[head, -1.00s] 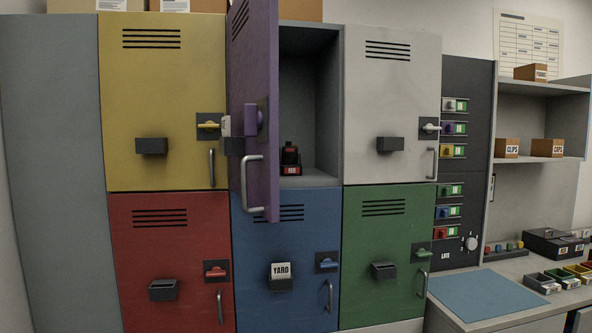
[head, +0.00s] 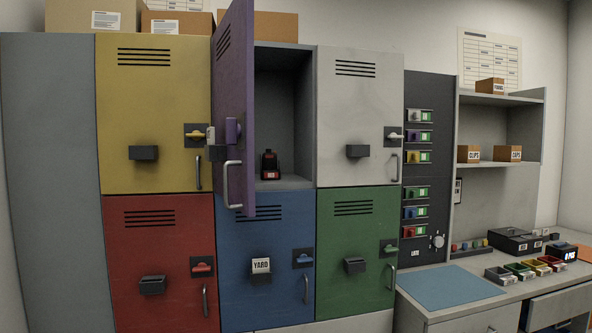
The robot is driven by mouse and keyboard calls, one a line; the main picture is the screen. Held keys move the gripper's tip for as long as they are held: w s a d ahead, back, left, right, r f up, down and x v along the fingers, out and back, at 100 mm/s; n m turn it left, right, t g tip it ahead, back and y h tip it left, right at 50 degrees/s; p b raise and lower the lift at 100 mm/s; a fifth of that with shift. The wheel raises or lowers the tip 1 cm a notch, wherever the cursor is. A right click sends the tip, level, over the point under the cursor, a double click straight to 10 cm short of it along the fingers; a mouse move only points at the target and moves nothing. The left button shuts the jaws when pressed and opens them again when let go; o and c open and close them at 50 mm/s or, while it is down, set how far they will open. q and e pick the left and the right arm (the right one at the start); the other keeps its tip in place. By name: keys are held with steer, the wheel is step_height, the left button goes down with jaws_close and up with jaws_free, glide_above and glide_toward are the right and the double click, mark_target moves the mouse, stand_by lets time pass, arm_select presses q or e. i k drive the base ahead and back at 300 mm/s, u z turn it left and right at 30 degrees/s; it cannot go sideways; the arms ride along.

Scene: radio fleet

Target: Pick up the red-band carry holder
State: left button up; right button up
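A small dark device with red on its lower part (head: 269,166), likely the red-band carry holder, stands upright on the floor of the open upper middle locker. A small label shows on its front, too small to read. The locker's purple door (head: 234,110) is swung open toward me, to the left of the opening. Neither of my grippers shows in the head view.
Closed yellow (head: 170,80), red (head: 160,240), blue (head: 240,230), green (head: 345,235) and white (head: 345,100) lockers surround the opening. A desk with a blue mat (head: 450,287) and small bins (head: 520,270) stands at right. The purple door juts out beside the opening.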

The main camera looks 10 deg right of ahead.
mark_target(270, 164)
steer(key=z, duration=0.5)
steer(key=i, duration=1.4)
steer(key=u, duration=3.45)
steer(key=k, duration=2.15)
steer(key=z, duration=1.45)
